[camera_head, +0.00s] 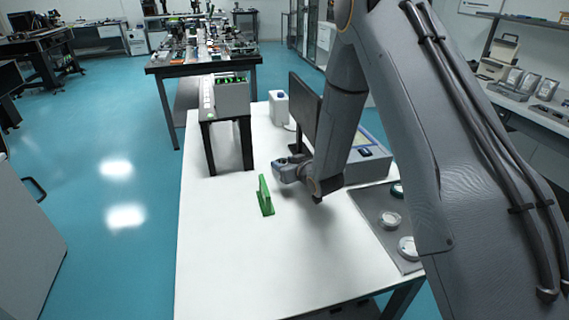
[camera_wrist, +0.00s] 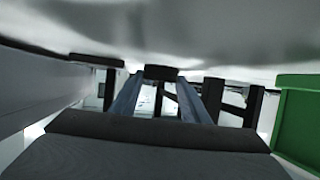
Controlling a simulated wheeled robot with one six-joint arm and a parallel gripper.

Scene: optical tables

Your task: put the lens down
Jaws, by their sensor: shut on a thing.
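My gripper (camera_head: 284,167) is low over the white table (camera_head: 230,250), right of and beyond the green holder (camera_head: 265,196). In the wrist view its two grey fingers (camera_wrist: 160,98) reach forward and are shut on a small dark thing (camera_wrist: 160,72) at their tips, taken to be the lens and seen nearly edge on. The lens cannot be made out in the head view. The green holder also shows at the right edge of the wrist view (camera_wrist: 300,118). I cannot tell whether the lens touches the table.
A black-legged stand (camera_head: 209,120) with a grey box (camera_head: 232,96) stands behind. A dark monitor (camera_head: 304,112), a white bottle (camera_head: 279,107) and an instrument (camera_head: 367,165) are beyond the gripper. A grey tray (camera_head: 372,204) with round pieces lies right. The table's front left is clear.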

